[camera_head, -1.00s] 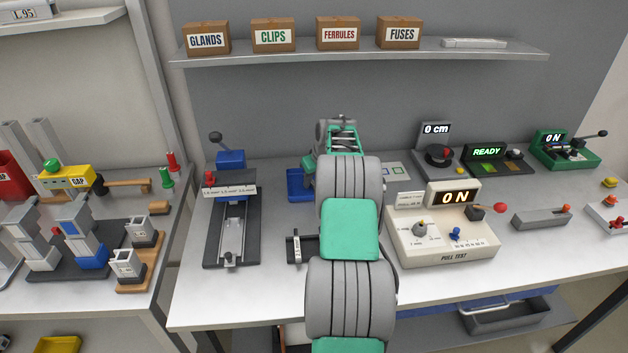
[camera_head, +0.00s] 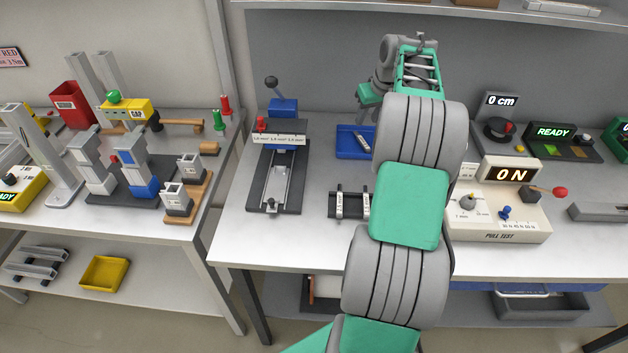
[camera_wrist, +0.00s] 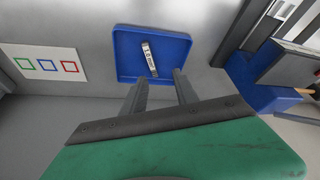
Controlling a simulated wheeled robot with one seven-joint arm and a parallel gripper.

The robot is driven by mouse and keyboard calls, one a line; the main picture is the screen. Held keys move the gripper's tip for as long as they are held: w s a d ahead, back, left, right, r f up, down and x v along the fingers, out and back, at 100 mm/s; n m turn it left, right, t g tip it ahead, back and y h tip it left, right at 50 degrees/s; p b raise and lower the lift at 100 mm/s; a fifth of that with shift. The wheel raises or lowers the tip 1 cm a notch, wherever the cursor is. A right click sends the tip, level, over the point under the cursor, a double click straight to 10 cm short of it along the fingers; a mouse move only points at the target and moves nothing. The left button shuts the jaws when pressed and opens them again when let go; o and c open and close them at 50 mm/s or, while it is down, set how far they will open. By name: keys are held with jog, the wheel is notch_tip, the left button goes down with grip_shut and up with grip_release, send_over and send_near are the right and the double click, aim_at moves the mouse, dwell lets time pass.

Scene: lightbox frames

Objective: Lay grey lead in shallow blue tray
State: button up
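The shallow blue tray (camera_head: 345,143) lies on the bench towards the back wall, partly hidden by my arm in the head view. It also shows in the wrist view (camera_wrist: 126,62). A short grey lead with a white printed label (camera_wrist: 149,58) lies in the tray, and it shows in the head view too (camera_head: 362,141). My gripper (camera_wrist: 159,75) is over the near edge of the tray. Its two fingers stand apart with nothing held between them, close to the lead's near end.
A black rack (camera_head: 334,190) with labelled leads stands in front of the tray, partly behind my arm. A crimping-type fixture (camera_head: 275,185) is on the left and the pull tester (camera_head: 500,225) on the right. A card with coloured squares (camera_wrist: 48,64) lies beside the tray.

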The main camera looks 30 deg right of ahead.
jog(key=s+a+r+n, duration=0.1)
jog(key=s+a+r, duration=0.1)
jog(key=a, duration=1.1)
jog(key=s+a+r, duration=0.2)
jog(key=s+a, duration=0.1)
jog(key=a, duration=1)
jog(key=s+a+f, duration=0.3)
jog(key=s+a, duration=0.3)
jog(key=s, duration=0.2)
jog(key=s+a+f+n+g, duration=0.1)
jog(key=s+a+f, duration=0.2)
jog(key=s+a, duration=0.4)
jog(key=shift+s+f+n+y, duration=0.2)
jog(key=shift+s+n+y, duration=0.15)
jog(key=shift+s, duration=0.5)
